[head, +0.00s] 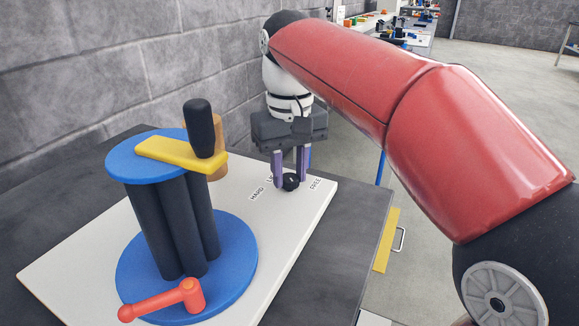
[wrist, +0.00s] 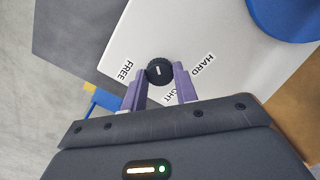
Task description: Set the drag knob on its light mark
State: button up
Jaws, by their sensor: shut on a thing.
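The drag knob (wrist: 160,71) is a small black ridged dial with a white pointer line, on a white board (wrist: 160,25). My gripper (wrist: 160,84) is shut on the knob, one purple finger on each side, in the wrist view. The head view also shows the knob (head: 291,181) between the purple fingers. The marks HARD (wrist: 202,64) and FREE (wrist: 126,70) are printed on either side of it. The light mark (wrist: 168,98) is partly hidden by my gripper. The pointer line runs nearly up and down in the wrist view; which end points is unclear.
On the board stands a blue reel (head: 236,262) with dark columns, a yellow crank arm (head: 165,152) with a black handle, and a red lever (head: 160,300). A grey block wall is behind. Open floor lies right of the table, beside a yellow drawer front (head: 386,240).

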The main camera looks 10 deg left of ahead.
aim_at(290, 177)
jog(key=shift+n, duration=0.8)
jog(key=o, duration=1)
jog(key=shift+r, duration=3.9)
